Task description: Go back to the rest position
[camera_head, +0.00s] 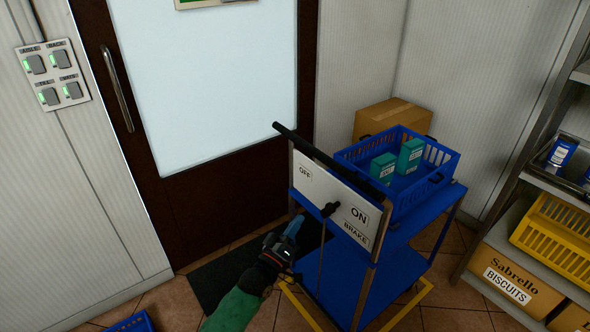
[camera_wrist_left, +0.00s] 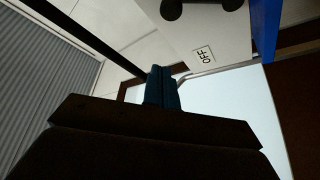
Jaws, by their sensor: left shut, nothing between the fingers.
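My left gripper (camera_head: 294,225) is shut and empty in the head view, beside the lower left edge of the white brake panel (camera_head: 312,182) of a blue trolley (camera_head: 338,270). In the left wrist view its shut fingers (camera_wrist_left: 161,88) show near the middle, with the OFF label of the panel (camera_wrist_left: 204,54) behind them. The black brake lever (camera_head: 329,210) stands on the panel near the ON label, apart from the fingers as far as I can tell. My right gripper is in neither view.
A blue basket (camera_head: 440,158) with two teal boxes is on the trolley's top. A cardboard box (camera_head: 391,116) stands behind it. A dark door with a pale pane (camera_head: 215,80) is at the back left. Shelves with a yellow crate (camera_head: 558,238) are at the right. A dark mat (camera_head: 215,279) lies on the floor.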

